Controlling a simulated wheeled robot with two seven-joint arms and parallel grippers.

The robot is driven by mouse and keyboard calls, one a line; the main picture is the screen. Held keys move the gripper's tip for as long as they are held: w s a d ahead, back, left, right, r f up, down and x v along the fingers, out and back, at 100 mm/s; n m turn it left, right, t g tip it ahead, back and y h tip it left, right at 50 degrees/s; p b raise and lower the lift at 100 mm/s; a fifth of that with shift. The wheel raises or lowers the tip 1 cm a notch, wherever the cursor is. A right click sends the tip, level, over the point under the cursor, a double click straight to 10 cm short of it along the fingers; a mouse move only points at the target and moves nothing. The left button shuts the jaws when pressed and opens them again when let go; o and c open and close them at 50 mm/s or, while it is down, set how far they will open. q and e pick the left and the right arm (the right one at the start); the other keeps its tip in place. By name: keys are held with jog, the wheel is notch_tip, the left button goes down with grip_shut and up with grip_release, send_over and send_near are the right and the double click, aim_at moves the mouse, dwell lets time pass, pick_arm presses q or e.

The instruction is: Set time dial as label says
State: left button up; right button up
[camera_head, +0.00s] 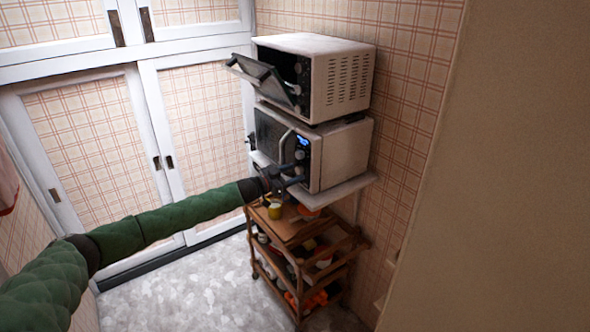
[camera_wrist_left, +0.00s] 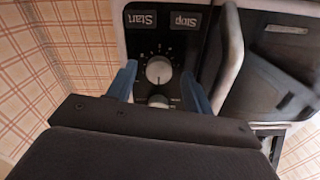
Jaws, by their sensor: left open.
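The lower microwave (camera_head: 335,150) stands on a wall shelf, its control panel facing left, with a small lit blue display. In the left wrist view its panel appears upside down, with Start (camera_wrist_left: 144,20) and Stop (camera_wrist_left: 185,20) buttons. A round silver dial (camera_wrist_left: 159,70) with a ring of marks sits beside them, and a second knob (camera_wrist_left: 158,101) is partly hidden by my gripper. My left gripper (camera_head: 292,174) is open at the panel, its blue fingers on either side of the dial, apparently not gripping it. No label with a time is readable. My right gripper is not in view.
A second white oven (camera_head: 340,80) with its door (camera_head: 263,80) hanging open stands above. The microwave's handle (camera_wrist_left: 230,60) is close beside my fingers. A wooden cart (camera_head: 290,232) with cups and other items stands below the shelf (camera_head: 343,189). Floor to the left is clear.

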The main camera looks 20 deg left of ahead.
pick_arm(q)
jog(key=shift+w+d, duration=0.45)
jog(key=shift+w, duration=0.1)
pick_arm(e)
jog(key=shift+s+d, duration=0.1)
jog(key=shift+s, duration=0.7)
pick_arm(q)
jog(key=c, duration=1)
jog(key=shift+o, duration=0.2)
jog(key=shift+f, duration=0.1)
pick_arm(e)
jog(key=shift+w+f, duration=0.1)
